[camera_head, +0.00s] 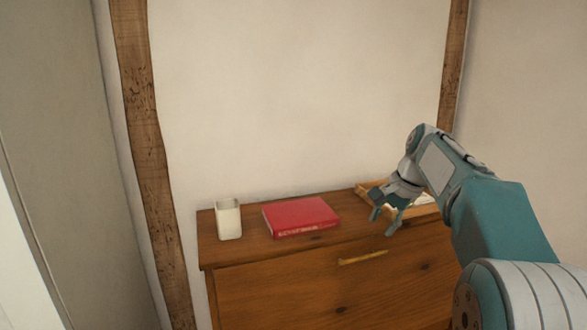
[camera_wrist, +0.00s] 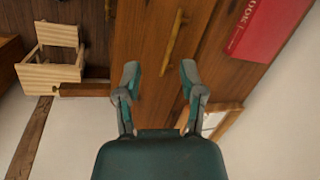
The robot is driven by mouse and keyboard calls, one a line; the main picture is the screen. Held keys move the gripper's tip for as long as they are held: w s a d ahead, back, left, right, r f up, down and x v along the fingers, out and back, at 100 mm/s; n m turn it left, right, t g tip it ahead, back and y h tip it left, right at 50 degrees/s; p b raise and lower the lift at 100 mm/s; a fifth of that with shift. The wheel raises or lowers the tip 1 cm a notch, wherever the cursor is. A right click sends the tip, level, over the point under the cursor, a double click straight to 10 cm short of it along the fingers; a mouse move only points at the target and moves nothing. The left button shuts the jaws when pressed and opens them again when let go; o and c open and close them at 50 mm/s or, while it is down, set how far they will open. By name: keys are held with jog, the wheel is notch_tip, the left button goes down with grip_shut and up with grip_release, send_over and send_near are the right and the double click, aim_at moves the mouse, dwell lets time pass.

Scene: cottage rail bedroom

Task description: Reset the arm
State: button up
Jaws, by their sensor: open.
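My gripper (camera_head: 383,222) is open and empty.
A red book (camera_head: 301,216) lies on the dresser left of my gripper. A white cup (camera_head: 228,219) stands at the left end. In the wrist view, a light wooden chair or crate (camera_wrist: 48,76) stands on the floor at left.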

jog(key=s+a+r+n+t+h, duration=0.1)
jog(key=s+a+r+n, duration=0.15)
jog(key=s, duration=0.85)
jog(key=s+a+f+n+t+h, duration=0.1)
jog(key=s+f+n, duration=0.3)
jog(key=s, duration=0.6)
jog(key=s+a+f+n+t+h, duration=0.1)
jog(key=s+f+n, duration=0.3)
jog(key=s+f, duration=0.3)
jog(key=s, duration=0.4)
jog(key=shift+f, duration=0.35)
jog(key=shift+w, duration=0.1)
